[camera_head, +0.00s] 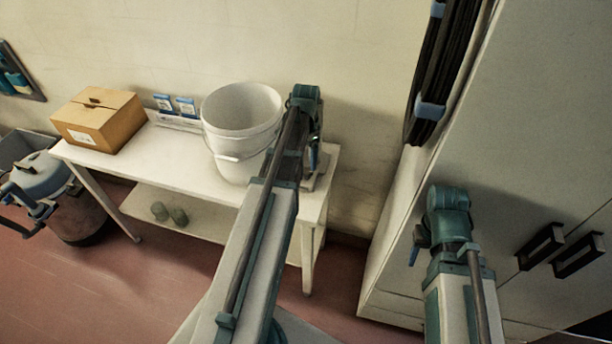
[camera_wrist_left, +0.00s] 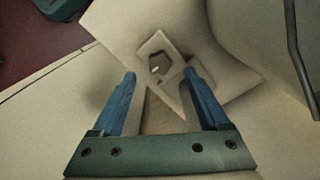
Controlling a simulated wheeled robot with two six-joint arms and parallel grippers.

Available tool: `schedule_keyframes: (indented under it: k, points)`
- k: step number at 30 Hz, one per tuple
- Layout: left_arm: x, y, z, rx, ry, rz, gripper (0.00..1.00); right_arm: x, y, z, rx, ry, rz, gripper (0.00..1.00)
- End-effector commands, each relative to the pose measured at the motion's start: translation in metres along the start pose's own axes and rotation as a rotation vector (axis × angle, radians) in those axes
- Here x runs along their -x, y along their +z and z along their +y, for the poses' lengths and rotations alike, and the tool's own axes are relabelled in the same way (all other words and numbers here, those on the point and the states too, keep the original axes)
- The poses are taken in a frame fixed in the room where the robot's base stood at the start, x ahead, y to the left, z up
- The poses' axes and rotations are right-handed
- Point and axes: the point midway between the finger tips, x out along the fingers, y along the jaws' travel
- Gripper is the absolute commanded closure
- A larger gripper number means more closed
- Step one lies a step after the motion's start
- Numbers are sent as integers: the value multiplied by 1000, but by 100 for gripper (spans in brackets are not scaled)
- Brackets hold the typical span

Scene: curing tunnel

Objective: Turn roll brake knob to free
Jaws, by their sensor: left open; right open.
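My left gripper (camera_head: 314,158) is over the right end of the white table, beside the bucket; the arm partly hides it. Past the fingertips is a pale plate-like fixture (camera_wrist_left: 120,22) with an angular raised piece (camera_wrist_left: 158,56) around a small light spot. I cannot tell whether this is the roll brake knob, nor its setting. In the head view a pale stand (camera_head: 322,178) shows beside that gripper. My right gripper (camera_head: 414,255) is open and empty before the cabinet.
The white table (camera_head: 185,150) bears a white bucket (camera_head: 240,108), a cardboard box (camera_head: 100,118) and small blue-and-white packs (camera_head: 176,104). A tall pale cabinet (camera_head: 520,130) with black handles (camera_head: 541,246) stands right. A lidded vessel (camera_head: 62,205) stands left. Red floor (camera_head: 160,285) is clear in front.

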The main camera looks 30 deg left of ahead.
Motion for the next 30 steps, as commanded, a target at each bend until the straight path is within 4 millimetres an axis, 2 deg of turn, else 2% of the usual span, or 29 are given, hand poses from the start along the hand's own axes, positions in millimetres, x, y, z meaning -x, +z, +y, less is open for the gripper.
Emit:
schedule_keyframes:
  k: [1,9,13,22,30]
  points:
    - [-15,0,0,0,0,0,22,-15,-1,-2,0,0,0,50]
    - [-49,0,0,0,0,0,22,-48,-3,-5,0,0,0,50]
    - [-55,0,0,0,0,0,22,-55,-3,-5,0,0,0,50]
    - [-54,0,0,0,0,0,22,-54,-3,-5,0,0,0,50]
    - [-54,0,0,0,0,0,71,-54,-3,-5,0,0,0,50]
